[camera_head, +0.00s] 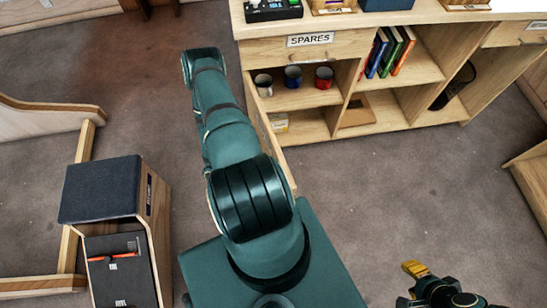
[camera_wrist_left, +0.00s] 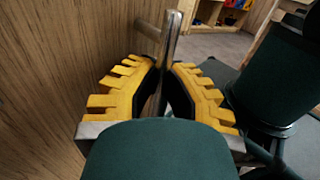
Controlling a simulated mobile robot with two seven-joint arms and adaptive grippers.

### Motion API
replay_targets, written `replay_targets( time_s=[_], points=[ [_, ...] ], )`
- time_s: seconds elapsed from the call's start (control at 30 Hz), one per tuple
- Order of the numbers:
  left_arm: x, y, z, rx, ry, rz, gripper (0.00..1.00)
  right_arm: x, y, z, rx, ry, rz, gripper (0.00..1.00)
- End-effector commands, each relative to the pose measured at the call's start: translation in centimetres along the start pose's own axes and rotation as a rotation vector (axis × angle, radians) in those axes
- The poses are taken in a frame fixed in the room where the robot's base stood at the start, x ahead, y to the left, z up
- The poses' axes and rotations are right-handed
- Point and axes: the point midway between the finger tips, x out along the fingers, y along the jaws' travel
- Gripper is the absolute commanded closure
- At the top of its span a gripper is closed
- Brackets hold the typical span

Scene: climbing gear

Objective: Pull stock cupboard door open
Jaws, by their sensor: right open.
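The stock cupboard door (camera_head: 272,145) shows in the head view as a thin wooden panel, partly behind my left arm. It stands swung out from the cupboard's left front edge, and the shelves inside are exposed. In the left wrist view the door's wooden face (camera_wrist_left: 60,75) fills the left side. A grey metal bar handle (camera_wrist_left: 171,35) stands between the yellow fingers of my left gripper (camera_wrist_left: 165,75), which is closed around it. The left gripper is hidden in the head view. My right gripper (camera_head: 414,284) is open and empty at the bottom right, away from the cupboard.
A wooden box with a dark top (camera_head: 98,190) and a wooden frame (camera_head: 83,150) stand at left. Carpet (camera_head: 400,190) is clear in front of the shelves.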

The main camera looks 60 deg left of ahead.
Motion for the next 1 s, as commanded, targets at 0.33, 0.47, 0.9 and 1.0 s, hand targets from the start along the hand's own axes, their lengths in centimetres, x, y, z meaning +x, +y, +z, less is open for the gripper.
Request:
replay_targets(
  time_s=[0.33, 0.47, 0.9, 1.0],
  points=[
    [-0.1, 0.2, -0.1, 0.003, 0.005, 0.003, 0.75, 0.0, 0.0, 0.0, 0.0, 0.0, 0.0, 0.53],
    [-0.1, 0.1, -0.1, 0.002, 0.003, 0.002, 0.75, 0.0, 0.0, 0.0, 0.0, 0.0, 0.0, 0.53],
    [-4.5, 0.1, -0.1, 0.004, 0.007, 0.005, 0.75, 0.0, 0.0, 0.0, 0.0, 0.0, 0.0, 0.53],
    [-6.6, 0.1, -0.1, 0.004, 0.006, 0.004, 0.75, 0.0, 0.0, 0.0, 0.0, 0.0, 0.0, 0.53]
  ],
)
